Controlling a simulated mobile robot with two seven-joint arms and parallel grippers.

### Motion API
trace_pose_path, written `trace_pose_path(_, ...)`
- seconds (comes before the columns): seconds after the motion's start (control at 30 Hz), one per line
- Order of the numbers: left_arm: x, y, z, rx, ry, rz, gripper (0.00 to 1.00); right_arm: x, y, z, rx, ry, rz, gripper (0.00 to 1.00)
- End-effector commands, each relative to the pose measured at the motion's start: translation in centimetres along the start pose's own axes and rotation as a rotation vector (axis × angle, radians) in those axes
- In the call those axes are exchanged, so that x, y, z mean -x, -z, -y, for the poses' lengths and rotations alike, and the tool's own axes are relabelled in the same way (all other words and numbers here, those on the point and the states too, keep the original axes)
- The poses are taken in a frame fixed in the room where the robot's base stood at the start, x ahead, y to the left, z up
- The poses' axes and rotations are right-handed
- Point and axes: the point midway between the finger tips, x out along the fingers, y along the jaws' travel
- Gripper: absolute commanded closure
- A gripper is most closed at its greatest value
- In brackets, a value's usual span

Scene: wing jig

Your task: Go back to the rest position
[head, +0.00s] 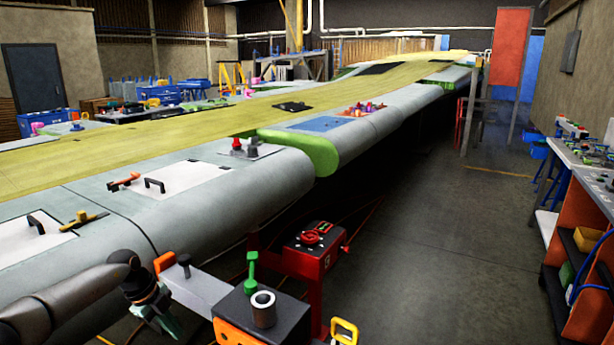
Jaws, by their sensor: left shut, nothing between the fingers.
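My left arm reaches in from the lower left. Its dark gripper (168,322) points down at the bottom of the view, in front of the wing's rounded grey edge. The gripper is shut and nothing shows between its fingers. My right gripper is out of view. The long wing (230,205), grey with a yellow-green upper skin, runs from the lower left to the far back.
Just right of my left gripper stands a dark box (240,312) with a green-handled tool (251,272) and a grey cup (263,308). A red control box (313,250) stands behind it. A workbench (585,175) lines the right wall. The middle-right floor (440,240) is clear.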

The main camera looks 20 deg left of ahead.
Motion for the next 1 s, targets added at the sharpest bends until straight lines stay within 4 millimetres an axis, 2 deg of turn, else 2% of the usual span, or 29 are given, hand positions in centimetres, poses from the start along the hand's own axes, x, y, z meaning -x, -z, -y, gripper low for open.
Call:
trace_pose_path(0.03,-2.4,2.1,-0.5,-0.037,0.035,-0.072,1.0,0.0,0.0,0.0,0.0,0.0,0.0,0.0)
trace_pose_path(0.1,-4.7,4.9,-0.7,-0.077,0.106,-0.162,1.0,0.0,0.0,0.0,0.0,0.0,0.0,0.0)
trace_pose_path(0.2,-7.0,8.3,-1.2,-0.104,0.208,-0.268,1.0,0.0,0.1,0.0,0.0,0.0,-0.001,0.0)
trace_pose_path(0.4,-9.5,13.4,-2.8,-0.068,0.422,-0.417,1.0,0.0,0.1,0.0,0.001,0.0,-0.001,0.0)
trace_pose_path(0.5,-10.0,14.9,-3.8,-0.009,0.527,-0.45,1.0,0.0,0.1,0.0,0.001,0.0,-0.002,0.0)
trace_pose_path(0.63,-10.3,15.4,-5.7,0.099,0.638,-0.445,1.0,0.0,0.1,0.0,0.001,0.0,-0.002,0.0)
trace_pose_path(0.77,-10.4,14.7,-8.2,0.226,0.708,-0.39,1.0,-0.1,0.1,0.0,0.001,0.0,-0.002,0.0)
trace_pose_path(1.0,-10.7,11.9,-14.9,0.448,0.706,-0.208,1.0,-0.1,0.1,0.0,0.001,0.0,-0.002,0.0)
